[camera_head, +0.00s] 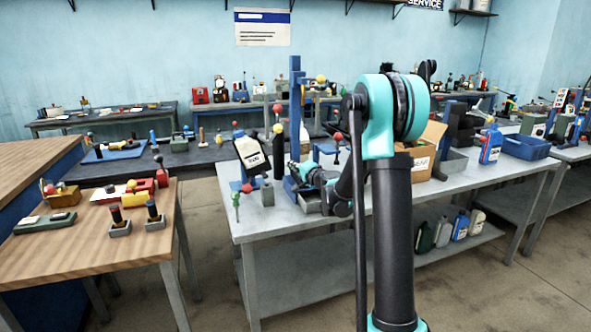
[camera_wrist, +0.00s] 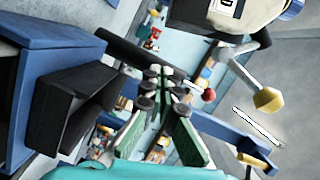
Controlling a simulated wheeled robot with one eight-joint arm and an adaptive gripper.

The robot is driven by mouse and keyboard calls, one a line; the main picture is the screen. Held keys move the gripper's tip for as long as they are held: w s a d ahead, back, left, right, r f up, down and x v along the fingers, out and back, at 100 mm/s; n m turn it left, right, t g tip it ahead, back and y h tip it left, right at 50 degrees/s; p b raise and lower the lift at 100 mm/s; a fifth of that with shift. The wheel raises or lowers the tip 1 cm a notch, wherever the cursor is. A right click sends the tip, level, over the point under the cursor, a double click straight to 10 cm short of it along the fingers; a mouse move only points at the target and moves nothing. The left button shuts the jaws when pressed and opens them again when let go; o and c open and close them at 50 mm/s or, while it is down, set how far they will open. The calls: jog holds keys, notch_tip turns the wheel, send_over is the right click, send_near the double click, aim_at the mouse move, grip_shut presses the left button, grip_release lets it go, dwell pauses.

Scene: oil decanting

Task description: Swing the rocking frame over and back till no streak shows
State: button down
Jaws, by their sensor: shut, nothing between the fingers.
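A white bottle (camera_head: 250,151) with a dark label sits tilted in a blue frame (camera_head: 246,187) at the near left end of the grey bench. The bottle also shows at the top of the wrist view (camera_wrist: 240,14), partly cut off. Levers with coloured knobs stand around the frame; a yellow knob (camera_wrist: 267,100) and a red knob (camera_wrist: 208,94) show in the wrist view. My gripper (camera_head: 301,170) is to the right of the bottle, apart from it. In the wrist view my gripper (camera_wrist: 160,80) is shut and empty. I cannot see any streak clearly.
A tall blue post (camera_head: 295,105) rises behind my gripper. A blue body and a black tray (camera_wrist: 75,108) fill the wrist view's left side. A cardboard box (camera_head: 425,150), blue jug (camera_head: 490,145) and blue bin (camera_head: 526,146) stand to the right.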

jog(key=w+a+f, duration=0.1)
jog(key=w+a, duration=0.1)
jog(key=a, duration=0.3)
jog(key=shift+a+f, duration=0.2)
jog(key=shift+a, duration=0.1)
jog(key=shift+w, duration=0.1)
jog(key=shift+s+a+f+m+t, duration=0.15)
jog(key=shift+s+a+f+m, duration=0.05)
jog(key=shift+a+f+m, duration=0.4)
jog(key=shift+s+a+f+m+t, duration=0.15)
jog(key=shift+a+f+m, duration=0.25)
jog(key=shift+a+f, duration=0.25)
jog(key=shift+d, duration=0.1)
